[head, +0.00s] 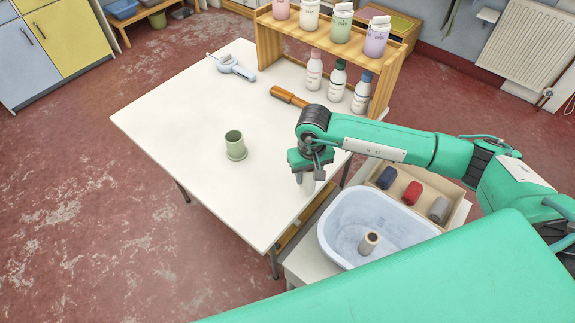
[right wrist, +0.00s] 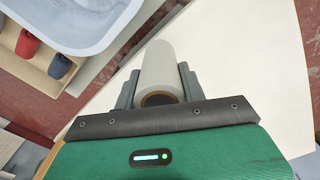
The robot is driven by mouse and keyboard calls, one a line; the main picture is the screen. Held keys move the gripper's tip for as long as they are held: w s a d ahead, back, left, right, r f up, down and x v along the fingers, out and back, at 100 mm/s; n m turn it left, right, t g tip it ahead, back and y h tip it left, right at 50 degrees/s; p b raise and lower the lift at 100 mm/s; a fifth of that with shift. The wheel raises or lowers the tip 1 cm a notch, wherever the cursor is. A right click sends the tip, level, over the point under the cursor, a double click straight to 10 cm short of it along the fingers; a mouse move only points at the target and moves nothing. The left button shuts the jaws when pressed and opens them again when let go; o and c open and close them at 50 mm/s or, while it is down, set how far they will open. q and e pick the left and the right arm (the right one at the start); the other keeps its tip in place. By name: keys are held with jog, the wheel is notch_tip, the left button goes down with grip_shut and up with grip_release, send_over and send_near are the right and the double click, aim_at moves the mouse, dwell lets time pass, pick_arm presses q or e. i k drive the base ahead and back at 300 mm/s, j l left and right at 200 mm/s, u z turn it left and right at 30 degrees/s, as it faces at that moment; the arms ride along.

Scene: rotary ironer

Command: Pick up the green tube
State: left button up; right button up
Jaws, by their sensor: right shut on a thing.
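A green tube (head: 235,145) stands upright on the white table (head: 190,120), left of my right arm. It is hollow at the top and has a wider rim at its foot. My right gripper (head: 308,172) is over the table's right edge, to the right of the green tube and apart from it. It is shut on a pale, whitish tube (head: 308,185), which also shows between the fingers in the right wrist view (right wrist: 160,70). My left gripper is not in view.
A pale blue basin (head: 335,222) with a beige tube (head: 368,242) inside stands at the right. Behind it, a wooden box (head: 412,187) holds blue, red and grey rolls. A wooden shelf (head: 335,45) with bottles, a brown-handled tool (head: 288,96) and a blue-grey tool (head: 232,66) are at the back.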

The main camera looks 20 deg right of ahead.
aim_at(236, 151)
jog(key=i+j+z, duration=0.1)
jog(key=z, duration=0.3)
jog(key=i+j+z, duration=0.1)
jog(key=j+z, duration=0.45)
jog(key=z, duration=0.2)
jog(key=i+j+z, duration=0.1)
jog(key=j+z, duration=0.3)
jog(key=l, duration=0.1)
